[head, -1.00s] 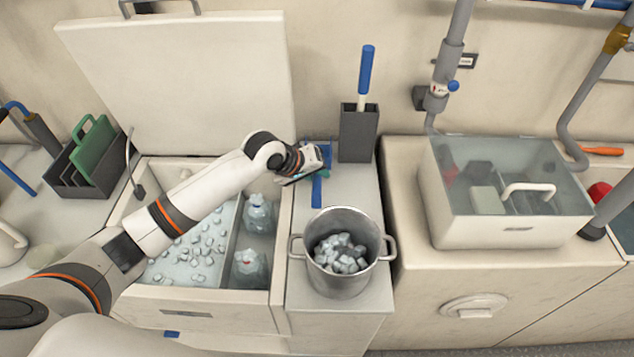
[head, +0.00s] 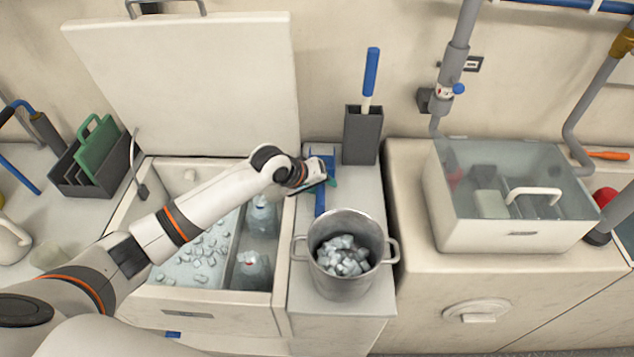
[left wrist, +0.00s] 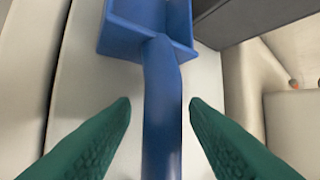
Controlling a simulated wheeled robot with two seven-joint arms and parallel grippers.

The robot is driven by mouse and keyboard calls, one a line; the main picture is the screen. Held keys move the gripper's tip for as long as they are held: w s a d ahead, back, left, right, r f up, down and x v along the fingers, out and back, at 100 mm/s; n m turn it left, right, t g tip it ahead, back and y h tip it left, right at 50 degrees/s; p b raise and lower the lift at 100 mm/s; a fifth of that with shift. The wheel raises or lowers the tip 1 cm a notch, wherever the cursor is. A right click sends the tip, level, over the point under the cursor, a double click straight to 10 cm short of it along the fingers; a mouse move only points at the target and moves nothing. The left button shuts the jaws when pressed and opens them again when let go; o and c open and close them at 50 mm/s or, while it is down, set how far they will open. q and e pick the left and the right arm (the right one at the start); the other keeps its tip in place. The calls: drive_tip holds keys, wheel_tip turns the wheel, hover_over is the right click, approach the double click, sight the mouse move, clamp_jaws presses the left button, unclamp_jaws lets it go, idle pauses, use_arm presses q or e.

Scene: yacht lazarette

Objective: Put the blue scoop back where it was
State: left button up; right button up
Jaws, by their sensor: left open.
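The blue scoop (head: 320,199) lies on the narrow white counter between the open ice box and the grey holder. Its pan points toward the wall and its handle toward the pot. My left gripper (head: 328,182) is over the scoop and partly hides it. In the left wrist view, the green fingertips (left wrist: 160,112) are open, one on each side of the blue handle (left wrist: 162,115), with gaps on both sides. The scoop's pan (left wrist: 125,28) shows above them. The open ice box (head: 205,308) holds loose ice and clear jugs. My right gripper is not in view.
A steel pot (head: 345,285) full of ice stands at the front of the same counter. A dark grey holder (head: 361,140) with a blue-handled tool stands behind. The box's raised lid (head: 190,85) leans at the back. A clear-lidded box (head: 510,236) stands to the right.

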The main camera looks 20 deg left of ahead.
use_arm(q)
drive_tip(key=p+v, duration=0.1)
drive_tip(key=v, duration=1.1)
drive_tip(key=shift+r, duration=0.1)
